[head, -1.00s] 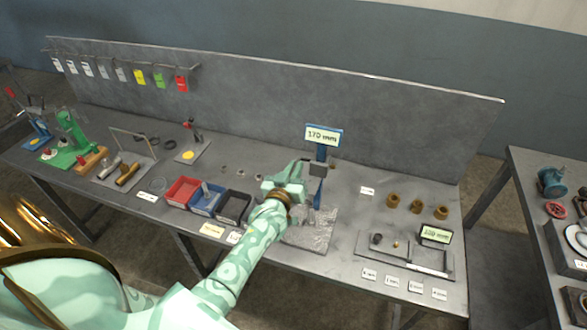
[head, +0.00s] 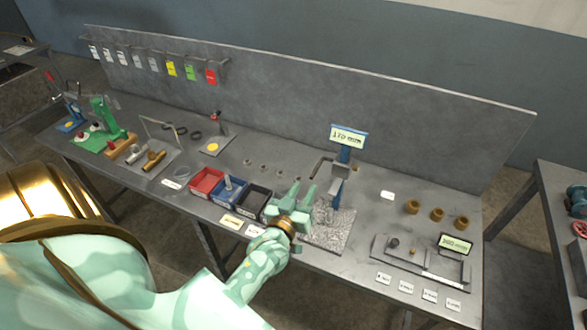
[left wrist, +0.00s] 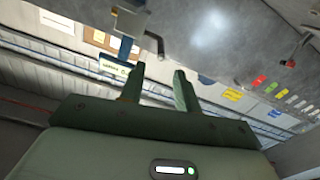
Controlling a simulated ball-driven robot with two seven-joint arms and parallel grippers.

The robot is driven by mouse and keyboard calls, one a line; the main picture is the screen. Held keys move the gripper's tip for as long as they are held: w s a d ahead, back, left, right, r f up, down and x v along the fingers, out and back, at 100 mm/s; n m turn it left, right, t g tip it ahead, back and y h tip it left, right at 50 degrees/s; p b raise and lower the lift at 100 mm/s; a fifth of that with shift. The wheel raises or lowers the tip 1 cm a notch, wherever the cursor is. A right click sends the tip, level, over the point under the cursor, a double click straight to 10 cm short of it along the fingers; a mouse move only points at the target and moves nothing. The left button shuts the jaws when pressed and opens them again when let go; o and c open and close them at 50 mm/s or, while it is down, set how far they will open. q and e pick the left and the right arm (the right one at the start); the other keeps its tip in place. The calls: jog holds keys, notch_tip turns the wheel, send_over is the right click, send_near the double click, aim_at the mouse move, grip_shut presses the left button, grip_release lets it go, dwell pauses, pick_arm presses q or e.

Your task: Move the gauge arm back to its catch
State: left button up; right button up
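The height gauge stands on a speckled stone plate (head: 330,235), with a blue post and a display (head: 348,137) that seems to read 170 mm. Its grey head (head: 343,171) is on the post, and a thin dark gauge arm (head: 319,165) reaches out to the left from it. The dark arm also shows in the left wrist view (left wrist: 157,42), beyond the fingers. My left gripper (head: 303,193) is open and empty, in front of and left of the post, apart from the arm. Its two fingers (left wrist: 159,78) show a clear gap. I cannot make out the catch.
Red (head: 207,183), blue (head: 227,192) and black (head: 252,202) bins stand left of my gripper. A tray with a second display (head: 455,245) and several brown rings (head: 437,214) are on the right. A tall grey panel (head: 300,105) closes the bench's back.

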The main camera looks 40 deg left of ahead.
pick_arm(q)
jog(key=v, duration=0.6)
jog(key=shift+s, duration=0.15)
jog(key=s+d+f+m+g+h+b, duration=0.1)
jog(key=s+d+f+g, duration=0.2)
jog(key=f, duration=0.6)
jog(key=s+d+f+m+g+h+b, duration=0.15)
jog(key=s+f, duration=0.25)
jog(key=f, duration=0.5)
jog(key=s+d+f+m+g+h, duration=0.2)
jog(key=s+d+f+g, duration=0.15)
jog(key=f, duration=0.45)
jog(key=s+a+f+m+g+b, duration=0.1)
jog(key=s+f+g+b, duration=0.3)
jog(key=s+f, duration=0.7)
jog(key=s+a+f+m+g+b, duration=0.2)
jog(key=s+f+m+g+b, duration=0.1)
jog(key=s+f, duration=0.8)
jog(key=s+g, duration=0.1)
jog(key=s, duration=0.3)
jog(key=shift+s+a+g+b, duration=0.2)
jog(key=shift+s+g+b, duration=0.1)
jog(key=shift+s+b, duration=0.1)
